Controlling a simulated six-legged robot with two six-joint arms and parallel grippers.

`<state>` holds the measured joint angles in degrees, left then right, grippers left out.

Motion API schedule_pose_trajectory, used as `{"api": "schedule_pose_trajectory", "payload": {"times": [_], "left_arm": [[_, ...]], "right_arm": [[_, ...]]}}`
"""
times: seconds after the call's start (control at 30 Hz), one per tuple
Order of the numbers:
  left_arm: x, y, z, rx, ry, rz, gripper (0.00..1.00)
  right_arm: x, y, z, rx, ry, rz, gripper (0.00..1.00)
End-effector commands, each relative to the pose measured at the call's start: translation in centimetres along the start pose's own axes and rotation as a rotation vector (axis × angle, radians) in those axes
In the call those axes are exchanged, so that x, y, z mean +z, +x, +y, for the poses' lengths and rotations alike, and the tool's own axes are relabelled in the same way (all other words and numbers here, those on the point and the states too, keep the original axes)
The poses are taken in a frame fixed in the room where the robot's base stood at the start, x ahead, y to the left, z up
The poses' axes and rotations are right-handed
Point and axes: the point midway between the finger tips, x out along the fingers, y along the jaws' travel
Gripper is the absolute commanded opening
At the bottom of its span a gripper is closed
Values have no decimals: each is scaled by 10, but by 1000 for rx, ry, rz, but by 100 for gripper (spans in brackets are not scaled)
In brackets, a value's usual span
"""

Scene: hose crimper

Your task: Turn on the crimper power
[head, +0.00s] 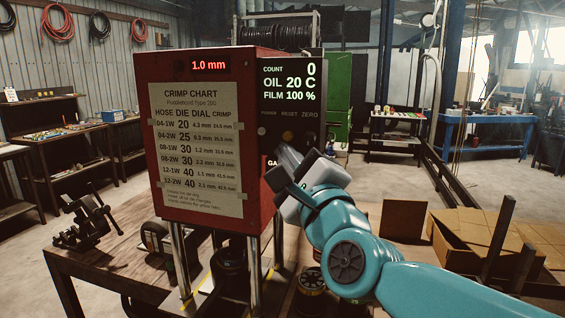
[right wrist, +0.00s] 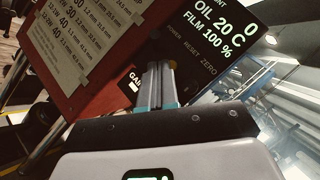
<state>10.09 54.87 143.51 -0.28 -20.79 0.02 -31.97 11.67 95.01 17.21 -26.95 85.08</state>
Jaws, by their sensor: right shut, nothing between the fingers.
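The red crimper (head: 195,64) stands on a bench, with a lit red 1.0 mm readout and a paper crimp chart on its front. Its black control panel (head: 291,98) is lit and shows count 0, oil 20 C and film 100 %. Under the readout are the small labels POWER, RESET and ZERO; the POWER label (right wrist: 175,32) also shows in the right wrist view. My right gripper (head: 284,154) is shut and empty, its tips in front of the panel below these labels. The tips (right wrist: 158,66) hide part of the panel; I cannot tell whether they touch it. My left gripper is out of view.
A dark vise-like tool (head: 84,222) stands at the left of the wooden bench (head: 115,262). Open cardboard boxes (head: 470,240) lie at the right, near my arm. Round dark parts sit below the crimper between its metal legs.

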Motion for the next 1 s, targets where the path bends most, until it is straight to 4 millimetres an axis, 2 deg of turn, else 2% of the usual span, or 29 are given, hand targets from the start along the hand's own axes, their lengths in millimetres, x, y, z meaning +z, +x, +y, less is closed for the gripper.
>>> {"api": "schedule_pose_trajectory", "payload": {"times": [0.1,0.6,0.77,1.0], "left_arm": [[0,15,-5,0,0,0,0],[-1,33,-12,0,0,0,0],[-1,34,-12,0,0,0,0],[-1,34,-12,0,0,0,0]], "right_arm": [[-8,-5,6,-1,-1,0,0],[6,-88,-6,-2,0,-2,0],[7,-98,-7,-1,-1,0,0],[6,-100,-8,0,-2,0,0]]}}
